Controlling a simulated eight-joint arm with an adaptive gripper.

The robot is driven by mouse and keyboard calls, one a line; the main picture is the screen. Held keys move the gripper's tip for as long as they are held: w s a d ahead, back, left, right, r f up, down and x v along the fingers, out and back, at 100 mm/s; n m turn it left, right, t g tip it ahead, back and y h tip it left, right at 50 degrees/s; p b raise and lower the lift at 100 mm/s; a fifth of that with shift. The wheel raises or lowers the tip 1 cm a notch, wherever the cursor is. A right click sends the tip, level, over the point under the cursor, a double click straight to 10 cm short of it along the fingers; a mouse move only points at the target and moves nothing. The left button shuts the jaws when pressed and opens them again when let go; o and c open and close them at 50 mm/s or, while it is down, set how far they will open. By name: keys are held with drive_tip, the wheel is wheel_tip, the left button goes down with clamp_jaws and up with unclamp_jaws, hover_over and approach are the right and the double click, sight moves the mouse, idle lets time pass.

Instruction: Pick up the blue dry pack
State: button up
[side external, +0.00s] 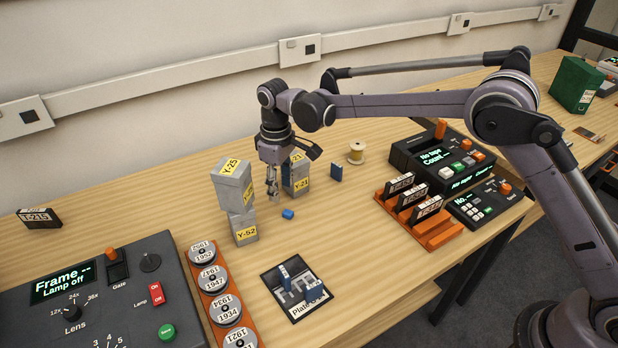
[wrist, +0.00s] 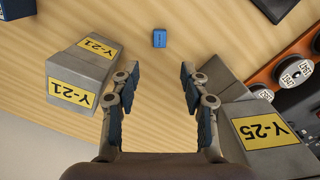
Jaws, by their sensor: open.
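The blue dry pack (side external: 288,214) is a small blue block lying on the wooden table, in front of the grey boxes in the side external view. In the wrist view the pack (wrist: 159,38) lies beyond my fingertips, near the top middle, with clear table around it. My gripper (side external: 272,193) points down above the table between the Y-25 and Y-21 boxes. Its fingers (wrist: 160,88) are spread apart with nothing between them. The gripper is apart from the pack.
Grey box Y-25 (side external: 233,185) sits on box Y-52 (side external: 243,227), close left of my gripper. Grey box Y-21 (side external: 299,187) stands close right. The table between pack and tray is clear.

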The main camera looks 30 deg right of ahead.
sight(284, 210)
drive_tip(key=shift+s+d+f, duration=0.1)
drive_tip(key=shift+d+f, duration=0.05)
drive_tip(key=shift+f, duration=3.4)
drive_tip(key=c, duration=0.9)
drive_tip(key=shift+r, duration=0.1)
